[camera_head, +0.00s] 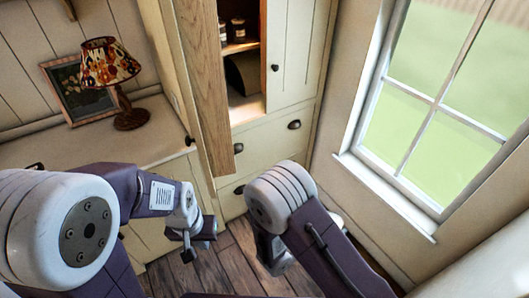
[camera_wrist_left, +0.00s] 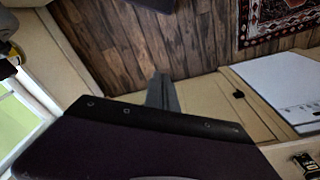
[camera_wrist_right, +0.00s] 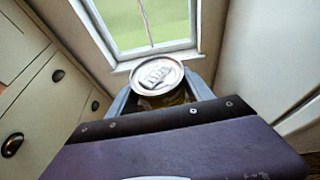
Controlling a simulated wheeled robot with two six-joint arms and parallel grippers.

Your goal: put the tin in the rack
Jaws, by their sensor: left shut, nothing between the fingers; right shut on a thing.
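The tin (camera_wrist_right: 157,76) shows in the right wrist view, its silver lid facing the camera and a strip of yellowish side below it. My right gripper (camera_wrist_right: 160,94) is shut on the tin, with a grey finger on either side. In the head view my right arm hides the tin. My left gripper (camera_head: 200,241) is low over the floor, in front of the counter's cabinet. Its fingers are together and empty in the left wrist view (camera_wrist_left: 162,90). I cannot make out a rack in any view.
A tall cupboard stands open, its wooden door (camera_head: 203,80) jutting out, with jars (camera_head: 238,29) on a shelf inside. A lamp (camera_head: 112,75) and picture frame (camera_head: 78,92) stand on the left counter (camera_head: 60,147). A window (camera_head: 435,110) is at right. The wooden floor (camera_head: 240,265) looks clear.

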